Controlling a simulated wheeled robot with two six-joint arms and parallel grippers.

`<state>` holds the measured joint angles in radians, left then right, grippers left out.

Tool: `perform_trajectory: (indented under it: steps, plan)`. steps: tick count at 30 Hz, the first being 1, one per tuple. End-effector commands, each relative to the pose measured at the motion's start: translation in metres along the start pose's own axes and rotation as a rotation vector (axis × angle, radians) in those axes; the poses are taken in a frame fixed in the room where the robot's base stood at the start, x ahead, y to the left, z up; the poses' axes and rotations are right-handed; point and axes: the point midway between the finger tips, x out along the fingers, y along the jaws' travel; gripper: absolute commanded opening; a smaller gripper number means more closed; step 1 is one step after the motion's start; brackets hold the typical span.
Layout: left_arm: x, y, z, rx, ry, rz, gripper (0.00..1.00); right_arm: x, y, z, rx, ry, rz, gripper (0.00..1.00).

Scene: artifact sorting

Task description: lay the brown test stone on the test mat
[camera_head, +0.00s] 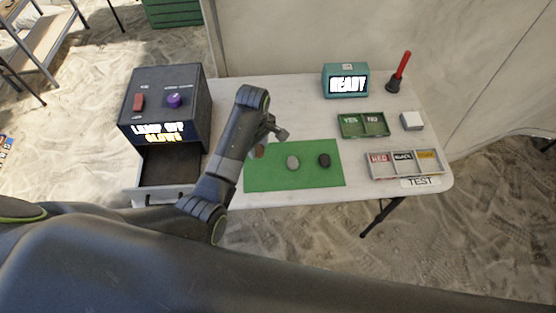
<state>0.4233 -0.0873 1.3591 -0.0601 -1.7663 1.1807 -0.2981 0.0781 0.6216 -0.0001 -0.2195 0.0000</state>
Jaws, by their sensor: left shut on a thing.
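The green test mat (316,180) lies on the white table. The brown test stone (260,151) shows just right of my left arm, at the mat's upper left part, partly hidden by the arm. My left gripper (261,144) is shut on the brown stone; its fingers are mostly hidden behind my wrist. I cannot tell whether the stone touches the mat. A grey stone (292,162) and a black stone (324,160) lie on the mat to the right. My right gripper is not in view.
A dark lamp box (190,120) reading "LAMP OFF" with an open drawer stands left. A teal display (346,80) reads "READY". A green YES/NO tray (363,125), a labelled three-compartment tray (404,164), a white block (411,121) and a red-handled tool (400,72) are right.

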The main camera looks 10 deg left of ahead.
Motion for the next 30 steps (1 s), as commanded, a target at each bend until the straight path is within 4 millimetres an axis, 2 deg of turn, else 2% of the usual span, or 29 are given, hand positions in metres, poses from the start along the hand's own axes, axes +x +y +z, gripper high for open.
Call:
perform_trajectory:
  steps: [4, 11, 18, 30]
  plan:
    - [0.027, -0.001, 0.001, 0.001, -0.002, -0.004, 0.15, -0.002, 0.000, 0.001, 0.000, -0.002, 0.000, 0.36]
    - [0.046, -0.001, 0.001, 0.002, -0.001, -0.002, 0.15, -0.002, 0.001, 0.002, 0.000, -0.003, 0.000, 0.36]
    - [0.077, -0.001, 0.001, 0.003, -0.002, -0.003, 0.15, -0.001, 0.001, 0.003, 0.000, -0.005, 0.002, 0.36]
    - [0.083, -0.001, 0.001, 0.003, -0.001, -0.001, 0.15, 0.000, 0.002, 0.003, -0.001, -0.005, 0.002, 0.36]
